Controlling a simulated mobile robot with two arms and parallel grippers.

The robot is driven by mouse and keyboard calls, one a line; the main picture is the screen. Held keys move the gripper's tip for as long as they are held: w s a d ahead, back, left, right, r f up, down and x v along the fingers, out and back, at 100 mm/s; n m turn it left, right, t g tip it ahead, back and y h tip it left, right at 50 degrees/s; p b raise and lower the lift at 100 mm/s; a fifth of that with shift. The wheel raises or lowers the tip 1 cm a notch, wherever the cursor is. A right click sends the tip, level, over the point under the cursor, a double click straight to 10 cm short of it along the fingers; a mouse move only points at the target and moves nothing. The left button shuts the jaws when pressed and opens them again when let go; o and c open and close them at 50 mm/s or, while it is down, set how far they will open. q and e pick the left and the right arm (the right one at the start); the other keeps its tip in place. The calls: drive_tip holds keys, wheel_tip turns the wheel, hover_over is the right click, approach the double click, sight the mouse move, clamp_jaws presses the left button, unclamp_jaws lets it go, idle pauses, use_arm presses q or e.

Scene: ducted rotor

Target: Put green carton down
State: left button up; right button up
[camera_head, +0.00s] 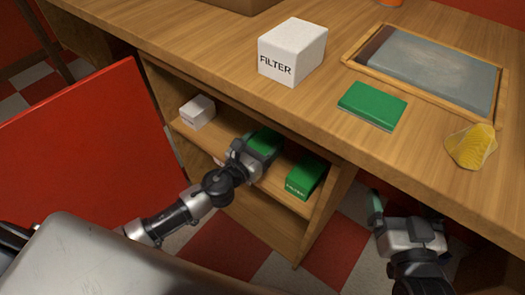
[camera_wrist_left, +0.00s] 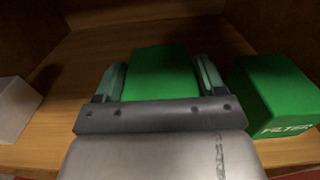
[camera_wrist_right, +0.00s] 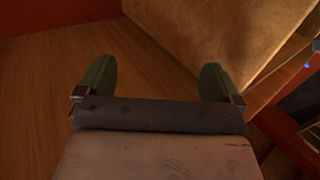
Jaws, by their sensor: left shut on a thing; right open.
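A green carton (camera_wrist_left: 160,73) is between the fingers of my left gripper (camera_wrist_left: 160,80), which is shut on it. In the head view this carton (camera_head: 265,139) is partly hidden by the gripper and the table edge. It is inside the shelf space under the desktop, over the wooden shelf board (camera_wrist_left: 75,65); I cannot tell whether it touches the board. My right gripper (camera_head: 407,207) is open and empty, in front of the desk and below its top. It also shows open in the right wrist view (camera_wrist_right: 158,80).
Another green FILTER carton (camera_head: 307,177) stands on the shelf, to the right of the held one (camera_wrist_left: 277,95). A small white carton (camera_head: 197,111) is at the shelf's left. A white FILTER box (camera_head: 292,51), green book (camera_head: 372,105), yellow object (camera_head: 471,147) and framed slate (camera_head: 430,67) are on the desktop.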

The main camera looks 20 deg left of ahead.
use_arm(q)
drive_tip(key=shift+f+b, duration=0.55)
drive_tip(key=shift+f, duration=0.45)
use_arm(e)
drive_tip(key=shift+s+a+r+t+y, duration=0.1)
drive_tip(key=shift+r+t+y, duration=0.2)
drive_tip(key=shift+r+t, duration=0.45)
drive_tip(key=shift+s+a+r+t+y, duration=0.15)
drive_tip(key=shift+r+t+y, duration=0.15)
drive_tip(key=shift+r+t, duration=0.4)
drive_tip(key=shift+s+a+r+t+y, duration=0.1)
drive_tip(key=shift+r+t+y, duration=0.2)
drive_tip(key=shift+r+t, duration=0.45)
drive_tip(key=shift+r, duration=0.25)
use_arm(q)
drive_tip(key=shift+f, duration=0.1)
drive_tip(key=o, duration=1)
use_arm(e)
drive_tip(key=shift+s+r, duration=0.1)
drive_tip(key=shift+r, duration=0.05)
